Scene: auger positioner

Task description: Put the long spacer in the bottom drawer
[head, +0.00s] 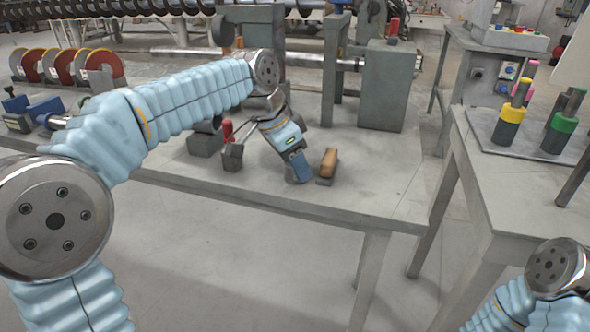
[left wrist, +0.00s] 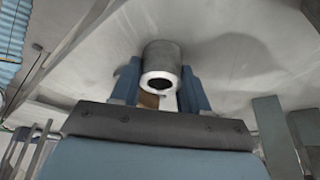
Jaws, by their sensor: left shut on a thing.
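My left gripper (head: 298,172) points down over the front part of the grey workbench (head: 385,190). In the left wrist view its two blue fingers (left wrist: 160,80) are shut on a hollow grey metal cylinder (left wrist: 161,57), which looks like the spacer. The cylinder's open end faces the wrist camera, so I cannot judge its full length. In the head view the fingers hide the cylinder. I cannot tell whether it touches the bench top. No drawer shows in either view. My right gripper is out of the picture; only part of my right arm shows at lower right.
A wooden-backed brush (head: 328,166) stands just right of my left gripper. A grey clamp with a red handle (head: 230,150) is to its left. Coloured discs (head: 70,66) stand farther left. A side table (head: 520,190) with yellow and green posts is at right.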

